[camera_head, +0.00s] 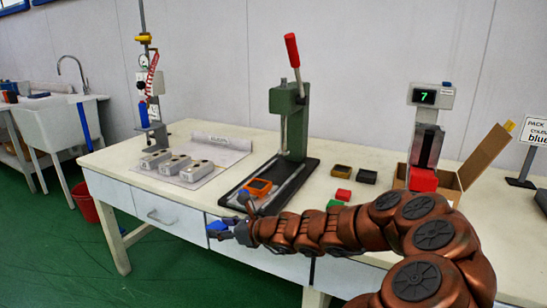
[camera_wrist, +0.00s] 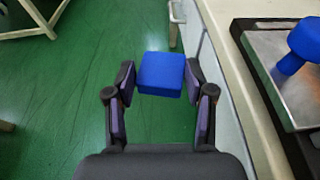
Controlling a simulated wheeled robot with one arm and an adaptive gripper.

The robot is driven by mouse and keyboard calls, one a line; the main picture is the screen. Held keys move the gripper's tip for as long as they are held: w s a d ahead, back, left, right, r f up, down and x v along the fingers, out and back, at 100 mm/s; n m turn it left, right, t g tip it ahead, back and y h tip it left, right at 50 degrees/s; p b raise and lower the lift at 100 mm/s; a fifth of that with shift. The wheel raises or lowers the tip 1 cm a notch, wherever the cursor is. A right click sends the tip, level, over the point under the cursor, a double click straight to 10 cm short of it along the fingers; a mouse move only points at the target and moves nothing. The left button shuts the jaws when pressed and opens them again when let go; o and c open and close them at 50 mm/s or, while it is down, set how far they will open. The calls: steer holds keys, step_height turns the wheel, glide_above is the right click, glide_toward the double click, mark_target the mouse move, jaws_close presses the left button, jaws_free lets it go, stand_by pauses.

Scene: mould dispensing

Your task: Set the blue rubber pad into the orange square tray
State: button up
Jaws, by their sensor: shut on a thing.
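The blue rubber pad (camera_head: 217,227) is a small blue block held off the table's front edge, over the floor. In the wrist view the pad (camera_wrist: 161,74) sits between the two fingertips. My gripper (camera_head: 228,230) is shut on it. The orange square tray (camera_head: 258,187) has a dark middle. It lies on the black base of the green press, behind and to the right of my gripper. The orange tray does not show in the wrist view.
The green press (camera_head: 288,118) with a red-tipped lever stands behind the orange tray. A blue knob-like part (camera_wrist: 303,45) stands on a metal plate. Two dark trays (camera_head: 341,171), red and green blocks (camera_head: 343,195), a scale (camera_head: 431,97) and a cardboard box (camera_head: 483,158) are further right.

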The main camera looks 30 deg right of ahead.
mark_target(223, 229)
step_height(223, 229, up, 4)
steer(key=p, duration=0.3)
steer(key=shift+s, duration=0.1)
steer(key=shift+f, duration=0.1)
stand_by(0.4)
steer(key=shift+d, duration=0.55)
steer(key=s+d+r+n+g+y, duration=0.1)
steer(key=s+d+r, duration=0.1)
steer(key=d, duration=0.3)
steer(key=s+d+r+n+y, duration=0.1)
steer(key=s+d+r, duration=0.1)
steer(key=d, duration=0.4)
steer(key=s+d+r+n+g+y, duration=0.1)
steer(key=s+d+r, duration=0.1)
steer(key=d+r, duration=0.2)
steer(key=shift+s+d+g+y, duration=0.1)
steer(key=shift+d+g+y, duration=0.2)
steer(key=shift+d, duration=0.95)
